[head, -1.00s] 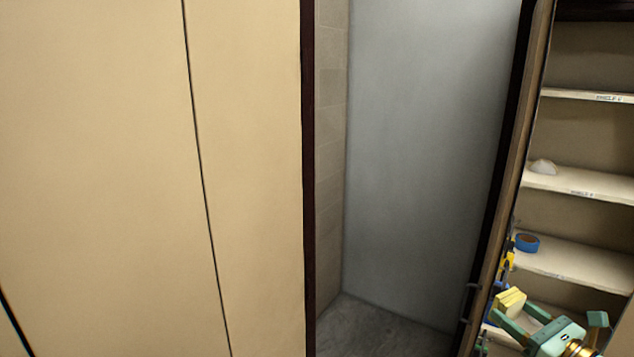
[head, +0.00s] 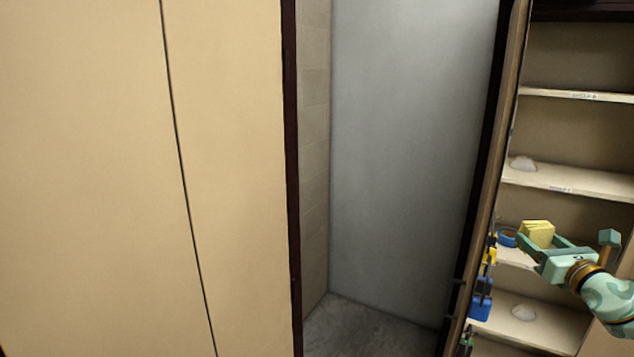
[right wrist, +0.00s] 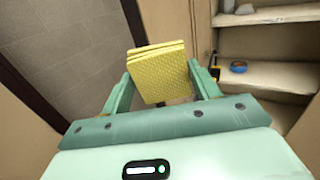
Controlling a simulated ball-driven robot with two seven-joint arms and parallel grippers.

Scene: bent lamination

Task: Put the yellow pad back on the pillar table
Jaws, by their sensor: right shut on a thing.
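The yellow pad (head: 537,233) is a dimpled, layered block. My right gripper (head: 540,240) is shut on it and holds it up in front of the shelves at the right of the head view. In the right wrist view the yellow pad (right wrist: 157,72) sits between the two green fingers, slightly tilted, with its layers showing at the top edge. My left gripper is not in view. No pillar table can be made out in these frames.
A shelf unit (head: 570,182) stands at the right, with white lumps and a blue tape roll (head: 507,237) on its shelves. Blue and yellow items (head: 481,300) hang by its edge. A beige panel (head: 80,180) fills the left; a doorway with grey floor (head: 370,328) lies between.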

